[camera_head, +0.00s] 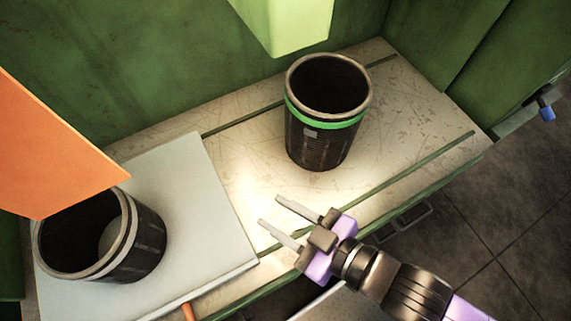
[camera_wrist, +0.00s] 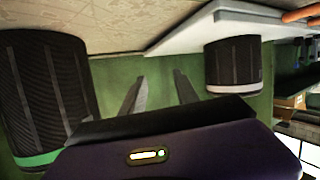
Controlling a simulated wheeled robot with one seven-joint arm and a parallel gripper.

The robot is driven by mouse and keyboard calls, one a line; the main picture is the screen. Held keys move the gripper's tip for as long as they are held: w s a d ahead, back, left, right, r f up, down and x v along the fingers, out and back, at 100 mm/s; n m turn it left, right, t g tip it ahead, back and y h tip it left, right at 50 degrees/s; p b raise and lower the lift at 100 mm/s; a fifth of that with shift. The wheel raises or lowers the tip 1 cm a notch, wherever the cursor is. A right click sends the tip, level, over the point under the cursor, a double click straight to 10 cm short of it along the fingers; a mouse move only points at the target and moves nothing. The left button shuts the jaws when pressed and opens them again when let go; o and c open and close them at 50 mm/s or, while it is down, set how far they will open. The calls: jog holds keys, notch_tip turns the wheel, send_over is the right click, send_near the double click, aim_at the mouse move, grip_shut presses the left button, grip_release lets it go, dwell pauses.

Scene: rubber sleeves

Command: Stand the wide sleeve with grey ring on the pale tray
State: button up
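The wide black sleeve with the grey ring (camera_head: 145,250) stands upright on the pale tray (camera_head: 205,205), at its left part in the head view. The orange panel hides part of its rim. In the wrist view, which is upside down, this sleeve (camera_wrist: 233,62) shows its pale ring near its upper end, and its base meets the tray (camera_wrist: 195,35). My gripper (camera_head: 269,217) is open and empty, right of the tray and apart from the sleeve. Its two fingers (camera_wrist: 160,92) show spread in the wrist view, with nothing between them.
Another black sleeve with a green ring (camera_head: 325,145) stands upright on the worn bench top (camera_head: 415,115), beyond my gripper. An orange panel (camera_head: 50,150) and a pale green block (camera_head: 285,20) hang into the head view. Green walls (camera_head: 150,60) close off the back.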

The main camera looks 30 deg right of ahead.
jog(key=s+d+r+m+t+h, duration=0.1)
jog(key=s+d+m+h, duration=0.3)
jog(key=s+d, duration=0.6)
jog(key=shift+s+d+r+m+h, duration=0.4)
jog(key=shift+s+r+m, duration=0.1)
jog(key=shift+s, duration=0.45)
